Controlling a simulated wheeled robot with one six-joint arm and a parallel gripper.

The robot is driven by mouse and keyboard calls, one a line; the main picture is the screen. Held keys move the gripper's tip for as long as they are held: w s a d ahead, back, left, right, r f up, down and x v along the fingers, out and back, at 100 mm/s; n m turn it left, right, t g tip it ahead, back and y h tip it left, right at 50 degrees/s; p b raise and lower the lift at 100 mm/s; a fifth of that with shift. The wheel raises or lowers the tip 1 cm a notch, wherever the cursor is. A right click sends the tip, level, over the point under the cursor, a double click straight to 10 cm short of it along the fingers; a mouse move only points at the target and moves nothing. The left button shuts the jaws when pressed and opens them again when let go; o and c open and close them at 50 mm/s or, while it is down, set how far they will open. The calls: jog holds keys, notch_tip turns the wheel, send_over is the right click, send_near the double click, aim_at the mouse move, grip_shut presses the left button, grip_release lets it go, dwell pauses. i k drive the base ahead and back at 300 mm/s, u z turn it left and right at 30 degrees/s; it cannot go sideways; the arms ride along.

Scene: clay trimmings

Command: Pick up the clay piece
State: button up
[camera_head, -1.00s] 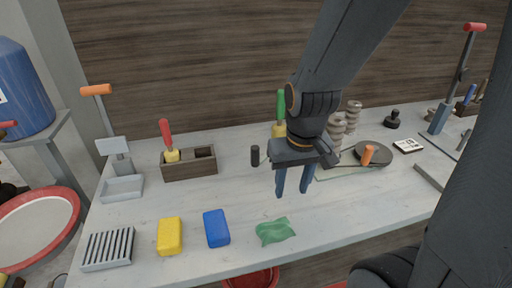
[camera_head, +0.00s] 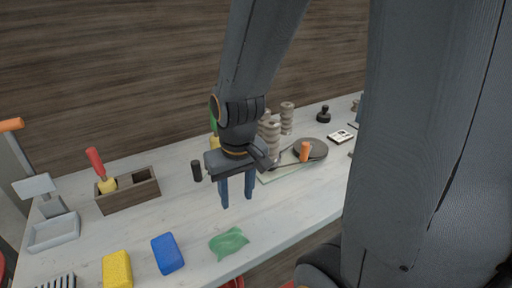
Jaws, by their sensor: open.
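My gripper (camera_head: 237,200) hangs over the middle of the table, pointing down. Its two blue-grey fingers are apart with nothing between them. I cannot make out a piece that is clearly clay; it may be hidden behind my gripper or arm. A crumpled green piece (camera_head: 229,242), which looks like cloth, lies flat in front of and below the fingers, apart from them.
A blue block (camera_head: 167,254) and a yellow block (camera_head: 117,269) lie at the front left. A wooden holder (camera_head: 128,190) stands behind them. A black cylinder (camera_head: 196,171) is just left of my gripper. Ringed stacks (camera_head: 287,118) and a dark disc (camera_head: 312,149) stand to the right.

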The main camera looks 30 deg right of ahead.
aim_at(271, 129)
jog(key=k, duration=1.25)
jog(key=z, duration=1)
jog(key=i, duration=1.25)
jog(key=u, duration=0.55)
jog(key=i, duration=0.45)
jog(key=u, duration=0.5)
